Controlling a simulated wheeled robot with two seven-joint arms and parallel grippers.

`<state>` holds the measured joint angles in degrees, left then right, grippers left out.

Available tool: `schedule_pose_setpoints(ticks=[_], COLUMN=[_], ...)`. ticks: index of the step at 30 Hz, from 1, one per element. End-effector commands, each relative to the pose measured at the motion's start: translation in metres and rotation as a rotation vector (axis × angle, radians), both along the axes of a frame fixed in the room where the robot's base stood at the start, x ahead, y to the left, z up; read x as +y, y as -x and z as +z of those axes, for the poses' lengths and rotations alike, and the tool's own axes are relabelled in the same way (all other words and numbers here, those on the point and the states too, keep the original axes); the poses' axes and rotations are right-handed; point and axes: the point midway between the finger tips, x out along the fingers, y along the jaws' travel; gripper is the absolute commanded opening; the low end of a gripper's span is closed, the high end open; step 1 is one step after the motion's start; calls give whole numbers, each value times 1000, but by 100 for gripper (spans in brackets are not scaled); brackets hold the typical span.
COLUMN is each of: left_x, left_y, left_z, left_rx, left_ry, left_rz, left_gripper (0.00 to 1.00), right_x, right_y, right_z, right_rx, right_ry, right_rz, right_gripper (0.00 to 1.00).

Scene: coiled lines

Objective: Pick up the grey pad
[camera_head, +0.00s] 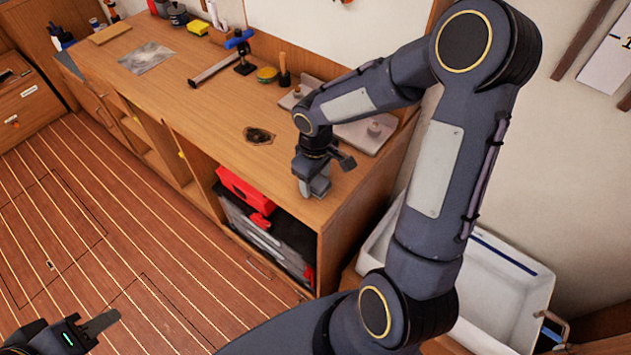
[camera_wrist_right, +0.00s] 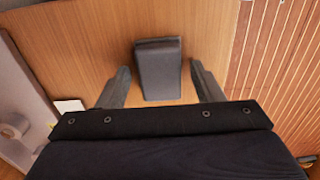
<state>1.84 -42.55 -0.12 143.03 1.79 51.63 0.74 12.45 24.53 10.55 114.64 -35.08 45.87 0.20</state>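The grey pad (camera_wrist_right: 158,62) shows in the right wrist view as a dark grey block with a rounded top edge on the brown wooden worktop. My right gripper (camera_wrist_right: 159,80) is open, with one finger on each side of the pad and a gap between each finger and it. In the head view my right gripper (camera_head: 314,180) points down near the front right corner of the workbench. I cannot separate the pad from the gripper there. My left gripper (camera_head: 98,324) is at the bottom left, over the floor. Only a finger shows, so its opening is unclear.
The workbench (camera_head: 180,100) holds a hammer (camera_head: 215,70), a blue-topped tool (camera_head: 240,42), a yellow-topped brush (camera_head: 267,74) and a dark item (camera_head: 258,135). A grey base plate (camera_head: 360,133) lies behind the gripper.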

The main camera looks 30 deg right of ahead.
Motion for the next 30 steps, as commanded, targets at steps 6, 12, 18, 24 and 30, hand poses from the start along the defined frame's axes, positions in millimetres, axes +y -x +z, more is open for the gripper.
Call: schedule_pose_setpoints(ticks=[6, 12, 18, 24, 30], left_x=[0, 0, 0, 0, 0], left_y=[0, 0, 0, 0, 0], left_z=[0, 0, 0, 0, -8], left_rx=[0, 0, 0, 0, 0], left_ry=[0, 0, 0, 0, 0], left_rz=[0, 0, 0, 0, 0], left_gripper=[36, 36, 36, 36, 36], right_x=[0, 0, 0, -1, 27], right_y=[0, 0, -1, -2, 3], right_z=[0, 0, 4, 25, 62], right_rx=[0, -1, -3, -6, -10], right_ry=[0, 0, 1, 2, 0], right_rz=[0, 0, 0, -2, 7], right_gripper=[31, 21, 20, 20, 20])
